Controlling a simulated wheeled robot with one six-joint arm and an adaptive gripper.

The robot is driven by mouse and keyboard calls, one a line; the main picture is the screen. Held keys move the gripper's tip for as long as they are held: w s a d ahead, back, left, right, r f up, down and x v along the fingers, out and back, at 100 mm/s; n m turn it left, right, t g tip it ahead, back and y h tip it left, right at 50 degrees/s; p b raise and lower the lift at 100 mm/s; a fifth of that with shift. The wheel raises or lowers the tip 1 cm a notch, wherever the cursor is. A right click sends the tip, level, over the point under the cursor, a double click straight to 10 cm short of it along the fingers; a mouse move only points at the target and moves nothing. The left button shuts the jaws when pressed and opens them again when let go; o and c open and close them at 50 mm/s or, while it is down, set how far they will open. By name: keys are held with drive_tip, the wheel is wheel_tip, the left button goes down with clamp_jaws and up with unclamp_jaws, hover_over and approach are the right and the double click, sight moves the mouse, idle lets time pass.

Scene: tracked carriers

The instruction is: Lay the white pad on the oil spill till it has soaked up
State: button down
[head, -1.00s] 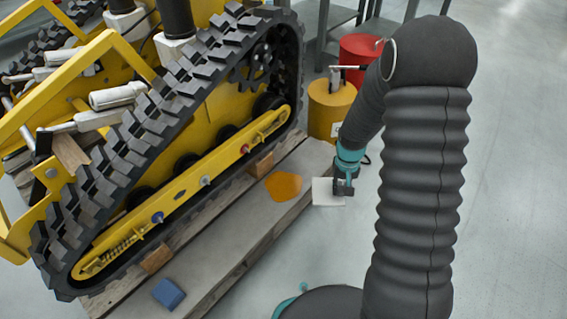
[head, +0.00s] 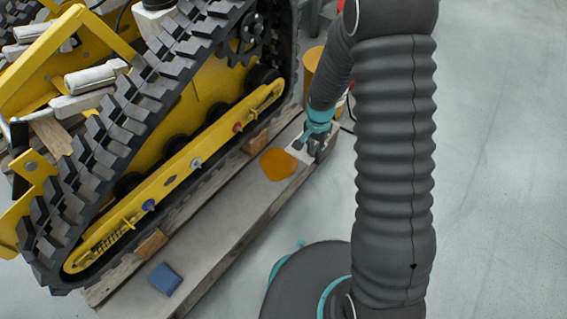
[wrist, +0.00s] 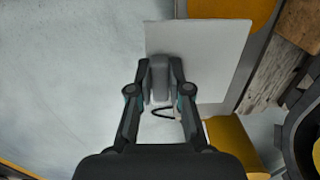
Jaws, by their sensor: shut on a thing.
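The white pad (wrist: 205,55) is held by my gripper (wrist: 160,85), which is shut on a grey grip on the pad's face in the wrist view. In the head view the pad (head: 297,153) shows beside my gripper (head: 315,150), close to the right edge of the spill. The oil spill (head: 277,164) is an orange patch on the plank surface beside the yellow track frame. In the wrist view part of the spill (wrist: 250,8) shows past the pad's far edge. I cannot tell whether the pad touches the planks.
A blue block (head: 165,279) lies on the near end of the plank platform (head: 215,240). The tracked carrier (head: 180,160) stands along the platform's left side. A yellow drum (head: 313,65) is behind my gripper. The floor to the right is clear.

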hover_over(286, 170)
wheel_tip(286, 170, down, 5)
drive_tip(key=shift+w+f+b, duration=0.1)
drive_tip(key=shift+f+b, duration=0.1)
drive_tip(key=shift+b, duration=0.25)
drive_tip(key=shift+f+b, duration=0.3)
drive_tip(key=shift+f, duration=1.7)
drive_tip(key=shift+f, duration=0.2)
drive_tip(key=c, duration=1.1)
unclamp_jaws()
wheel_tip(286, 170, up, 13)
drive_tip(key=p, duration=0.1)
drive_tip(key=shift+f+p, duration=0.2)
drive_tip(key=shift+p, duration=0.15)
